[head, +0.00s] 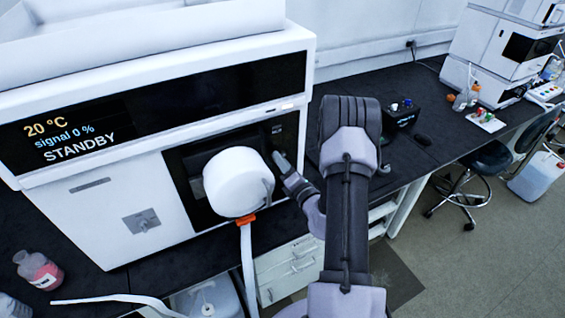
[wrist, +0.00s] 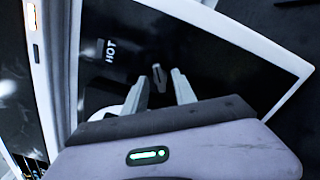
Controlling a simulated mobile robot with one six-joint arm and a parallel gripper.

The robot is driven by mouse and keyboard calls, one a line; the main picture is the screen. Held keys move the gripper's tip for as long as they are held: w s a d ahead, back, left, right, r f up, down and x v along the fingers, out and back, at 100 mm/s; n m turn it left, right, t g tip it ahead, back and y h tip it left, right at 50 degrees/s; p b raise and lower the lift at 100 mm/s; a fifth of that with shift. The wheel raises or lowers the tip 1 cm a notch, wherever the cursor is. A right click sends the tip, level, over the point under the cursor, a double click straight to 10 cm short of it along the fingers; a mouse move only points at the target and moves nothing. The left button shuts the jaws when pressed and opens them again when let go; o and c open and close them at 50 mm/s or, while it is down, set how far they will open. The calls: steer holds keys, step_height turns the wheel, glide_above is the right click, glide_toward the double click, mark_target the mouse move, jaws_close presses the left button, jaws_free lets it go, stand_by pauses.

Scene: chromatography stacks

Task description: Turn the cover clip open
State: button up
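The cover clip (wrist: 157,74) is a small dark grey piece on the black panel. In the wrist view it stands between the two pale fingers of my gripper (wrist: 160,80). The fingers are apart, with dark gaps showing beside the clip; whether their tips touch it I cannot tell. In the head view my gripper (head: 283,164) is at the right part of the black panel (head: 180,165), just right of a white round housing (head: 238,183). The clip is hidden or too small to make out there.
The white instrument (head: 100,190) shows 20 °C, signal 0 % and STANDBY. A white tube (head: 248,265) with an orange collar (head: 246,220) hangs below the housing. A bottle (head: 38,270) stands at left. A black box (head: 402,112) stands on the dark bench to the right.

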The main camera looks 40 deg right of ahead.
jaws_close()
steer(key=shift+m, duration=0.3)
steer(key=shift+m+p, duration=2.05)
steer(key=shift+m, duration=0.95)
steer(key=shift+o, duration=0.2)
jaws_free()
steer(key=shift+f, duration=0.1)
steer(key=shift+s, duration=0.1)
